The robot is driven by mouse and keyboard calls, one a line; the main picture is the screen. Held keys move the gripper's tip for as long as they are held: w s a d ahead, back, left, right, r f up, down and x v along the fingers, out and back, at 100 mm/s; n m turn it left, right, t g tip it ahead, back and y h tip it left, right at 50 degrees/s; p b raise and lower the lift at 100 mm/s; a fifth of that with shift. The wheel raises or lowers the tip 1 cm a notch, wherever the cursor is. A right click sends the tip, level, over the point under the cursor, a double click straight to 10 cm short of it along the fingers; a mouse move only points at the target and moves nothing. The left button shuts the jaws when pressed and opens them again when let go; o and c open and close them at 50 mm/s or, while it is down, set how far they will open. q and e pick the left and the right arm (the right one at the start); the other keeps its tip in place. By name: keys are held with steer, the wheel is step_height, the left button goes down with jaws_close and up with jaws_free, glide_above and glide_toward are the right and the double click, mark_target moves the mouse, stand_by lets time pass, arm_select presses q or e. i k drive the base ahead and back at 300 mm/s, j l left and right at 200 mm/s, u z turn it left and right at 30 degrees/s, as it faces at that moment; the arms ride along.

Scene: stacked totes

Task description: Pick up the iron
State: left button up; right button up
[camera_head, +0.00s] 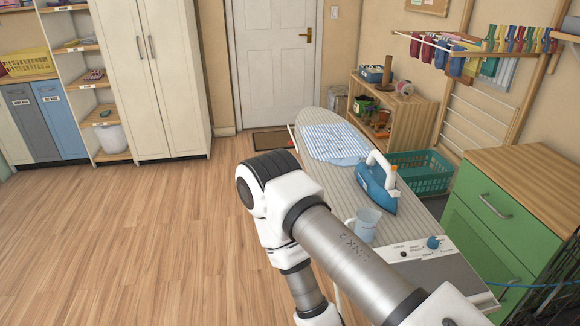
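A blue iron (374,188) with a white handle stands on the striped ironing board (318,172), right of the middle of the head view. It rests close to the board's right edge. Part of one of my arms crosses the lower middle of the view, in front of the board's near left side. No gripper shows in this view. The iron is clear of the visible arm links.
A blue-striped cloth (335,143) lies on the board behind the iron, and a clear cup (364,224) stands nearer. A green drawer cabinet (487,225) and a teal basket (420,172) are at the right. The wooden floor (130,235) at left is clear.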

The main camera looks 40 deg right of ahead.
mark_target(375, 176)
steer(key=i+j+z, duration=0.1)
steer(key=i+z, duration=0.2)
steer(key=i, duration=0.15)
steer(key=i+j+z, duration=0.3)
steer(key=i, duration=0.15)
steer(key=i+j+z, duration=0.25)
steer(key=i, duration=0.15)
steer(key=l, duration=0.05)
